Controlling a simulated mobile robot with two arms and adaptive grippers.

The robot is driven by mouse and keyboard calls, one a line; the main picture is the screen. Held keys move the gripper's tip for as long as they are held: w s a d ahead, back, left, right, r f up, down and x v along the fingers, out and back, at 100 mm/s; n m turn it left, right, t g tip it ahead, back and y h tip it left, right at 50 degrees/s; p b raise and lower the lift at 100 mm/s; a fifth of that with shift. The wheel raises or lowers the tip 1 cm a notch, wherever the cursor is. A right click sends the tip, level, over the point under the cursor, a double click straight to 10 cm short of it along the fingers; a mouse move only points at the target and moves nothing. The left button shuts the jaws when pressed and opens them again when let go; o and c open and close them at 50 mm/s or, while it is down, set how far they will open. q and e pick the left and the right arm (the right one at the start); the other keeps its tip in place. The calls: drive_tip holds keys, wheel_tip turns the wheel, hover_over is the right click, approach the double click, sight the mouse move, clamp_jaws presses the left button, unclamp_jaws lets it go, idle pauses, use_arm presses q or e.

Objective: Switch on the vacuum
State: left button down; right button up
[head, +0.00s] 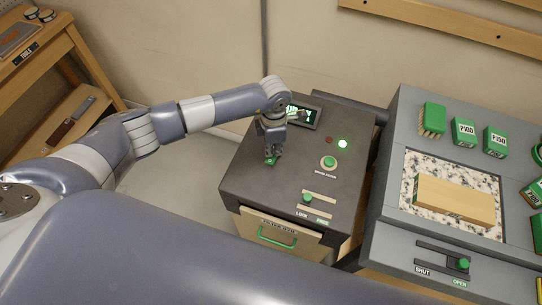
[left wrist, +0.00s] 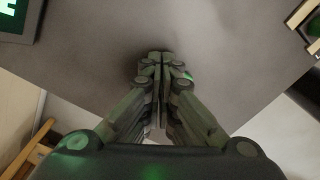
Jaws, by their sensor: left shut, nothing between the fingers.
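The vacuum looks to be the dark grey cabinet (head: 248,185) in the middle of the head view. My left gripper (head: 270,158) is shut and empty, pointing down at the left part of the top. In the left wrist view its fingertips (left wrist: 161,56) meet over the grey surface. A small green patch shows at the fingertips; I cannot tell whether they touch anything. My right gripper is out of view.
A slider with a green knob (head: 306,198) marked LOCK sits near the cabinet's front. A drawer with a green handle (head: 277,236) is below. At right, a grey bench (head: 388,180) holds a wooden block (head: 452,200) and several green-topped items. A wooden shelf stands at far left.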

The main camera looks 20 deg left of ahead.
use_arm(q)
drive_tip(key=shift+f, duration=0.15)
drive_tip(key=shift+s, duration=0.1)
wheel_tip(320, 180, up, 2)
drive_tip(key=shift+r+p, duration=0.1)
drive_tip(key=shift+p, duration=0.55)
drive_tip(key=shift+r+p, duration=1.45)
drive_tip(key=shift+r, duration=1)
